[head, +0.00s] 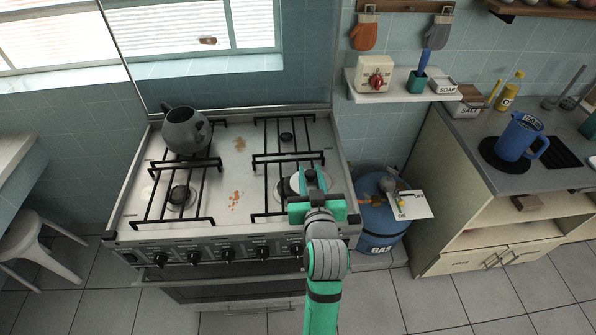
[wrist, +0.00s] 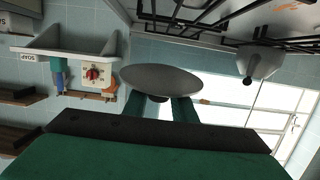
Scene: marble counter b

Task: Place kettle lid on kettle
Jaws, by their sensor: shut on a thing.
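My gripper (head: 312,180) is over the right front burner, well to the right of the kettle. In the wrist view its two green fingers (wrist: 160,108) are shut on the kettle lid (wrist: 162,79), a grey disc seen nearly edge-on, apparently by its small dark knob. In the head view the lid is hard to tell from the gripper.
The stove (head: 240,165) has black grates and stains, with bare steel between the left and right grates. A blue gas bottle (head: 378,222) stands to its right. A wall shelf (head: 400,92) holds a timer and soap. A blue jug (head: 515,138) stands on the right counter.

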